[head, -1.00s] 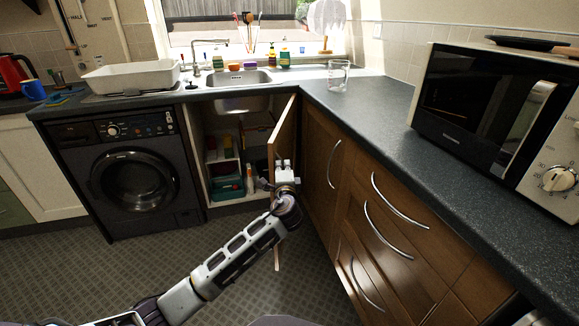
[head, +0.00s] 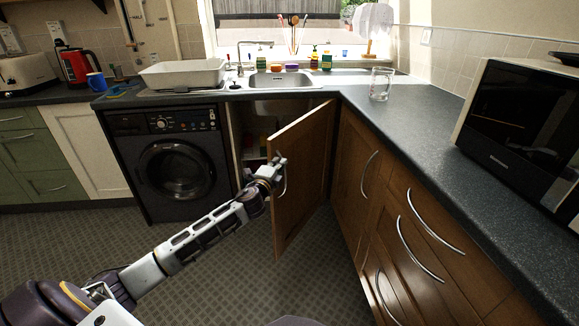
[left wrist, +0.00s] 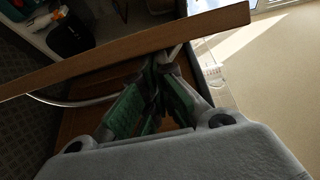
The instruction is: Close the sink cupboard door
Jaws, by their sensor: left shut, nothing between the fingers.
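The sink cupboard door (head: 308,160) is brown wood and stands partly open, hinged at its right side, with its outer face showing in the head view. Its curved metal handle (head: 284,181) is near the free left edge. My left gripper (head: 279,162) is shut and empty at that free edge, just above the handle. In the left wrist view the closed fingers (left wrist: 162,75) lie close to the door's long wooden edge (left wrist: 120,52); whether they touch it I cannot tell. The cupboard opening (head: 244,130) shows dark left of the door. My right gripper is out of view.
A black washing machine (head: 172,165) stands left of the cupboard. Brown drawers (head: 425,235) run along the right under a dark worktop (head: 425,130), which holds a glass jug (head: 381,84) and a microwave (head: 520,125). The tiled floor (head: 230,270) before the cupboard is clear.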

